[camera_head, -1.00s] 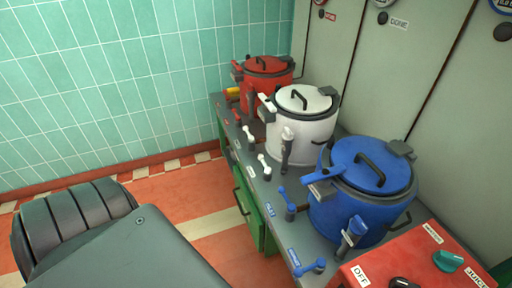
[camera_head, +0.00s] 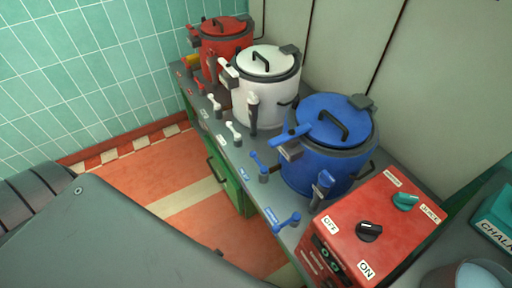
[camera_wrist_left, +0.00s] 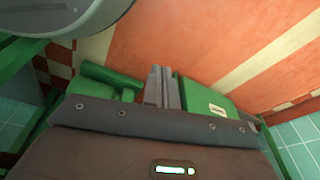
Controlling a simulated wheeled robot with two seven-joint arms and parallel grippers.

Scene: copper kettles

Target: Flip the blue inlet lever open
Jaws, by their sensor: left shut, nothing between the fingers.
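The blue kettle (camera_head: 325,140) stands on the grey counter, nearest of the row to the red control box. Two small blue levers are on the counter in front of it: an upper one (camera_head: 259,166) that stands up at a tilt, and a lower one (camera_head: 286,223) lying nearly flat. Their labels are too small to read, so I cannot tell which is the inlet. My left gripper (camera_wrist_left: 163,86) shows only in the left wrist view, fingers together and empty, away from the levers. My right gripper is not in view.
A white kettle (camera_head: 266,90) and a red kettle (camera_head: 222,48) stand farther along the counter. The red control box (camera_head: 372,225) with dark and teal knobs is at the right end. Open orange floor (camera_head: 150,185) lies left of the green cabinet (camera_head: 232,185).

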